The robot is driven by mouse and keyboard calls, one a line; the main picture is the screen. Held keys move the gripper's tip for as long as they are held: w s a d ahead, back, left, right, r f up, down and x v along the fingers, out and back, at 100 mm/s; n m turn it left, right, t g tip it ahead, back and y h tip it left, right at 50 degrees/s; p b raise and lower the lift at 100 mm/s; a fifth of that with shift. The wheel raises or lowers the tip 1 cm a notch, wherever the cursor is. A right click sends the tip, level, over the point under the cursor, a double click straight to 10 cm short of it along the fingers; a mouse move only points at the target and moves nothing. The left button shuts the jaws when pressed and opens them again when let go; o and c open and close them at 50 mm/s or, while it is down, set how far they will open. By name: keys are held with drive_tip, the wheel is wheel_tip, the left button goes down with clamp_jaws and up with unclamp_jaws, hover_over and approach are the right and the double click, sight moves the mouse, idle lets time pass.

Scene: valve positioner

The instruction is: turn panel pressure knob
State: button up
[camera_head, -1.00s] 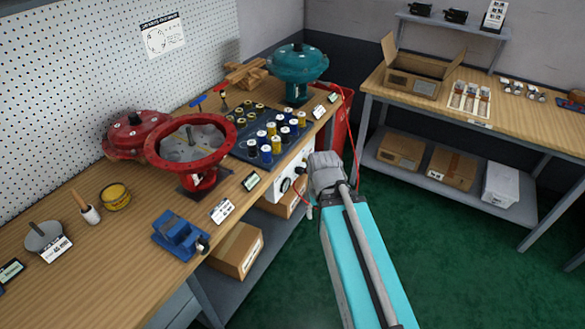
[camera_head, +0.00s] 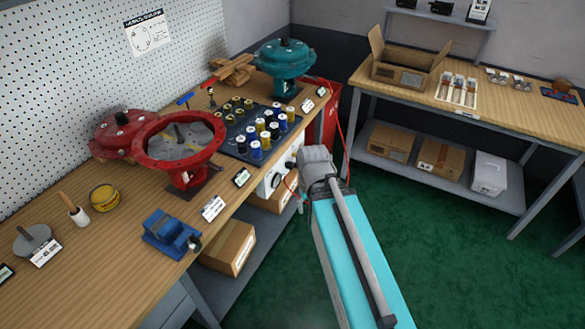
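The white panel (camera_head: 266,187) is on the front of the left workbench, below its top edge. A round dark-rimmed gauge or dial (camera_head: 276,181) shows on its face, and a small black knob (camera_head: 290,165) sits to the upper right of it. I cannot tell for certain which part is the pressure knob. My teal arm reaches up from the bottom of the view, and its grey joint is just right of the panel. The arm covers the panel's right side. My gripper cannot be made out; it is hidden behind the arm or out of frame.
The left workbench (camera_head: 128,215) holds a red open casing (camera_head: 150,158), a teal actuator (camera_head: 284,62), a blue vise (camera_head: 170,232) and a dark tray of cylinders (camera_head: 232,146). A red hose (camera_head: 346,110) hangs near the arm. Green floor (camera_head: 420,240) is free to the right.

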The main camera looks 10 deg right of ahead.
drive_tip(key=o, duration=0.3)
drive_tip(key=shift+f, duration=0.1)
drive_tip(key=shift+o, duration=0.5)
drive_tip(key=shift+w+f+b, duration=0.3)
drive_tip(key=shift+f+b, duration=0.15)
drive_tip(key=shift+b, duration=0.1)
drive_tip(key=w+f+m+t+y+b, duration=0.4)
drive_tip(key=w+f+m+y+b, duration=0.4)
drive_tip(key=w+f+m+b, duration=0.95)
drive_tip(key=w+d+f+m+t+y+b, duration=0.2)
drive_tip(key=w+d+m+t+y+b, duration=0.3)
drive_tip(key=w+d+m+b, duration=0.6)
drive_tip(key=d+m+t+b, duration=0.1)
drive_tip(key=t+b, duration=0.1)
drive_tip(key=b, duration=0.8)
drive_tip(key=shift+w+d+f+t+y, duration=0.3)
drive_tip(key=shift+w+d+f+y, duration=0.05)
drive_tip(key=shift+w+y, duration=0.05)
drive_tip(key=shift+w+a, duration=0.1)
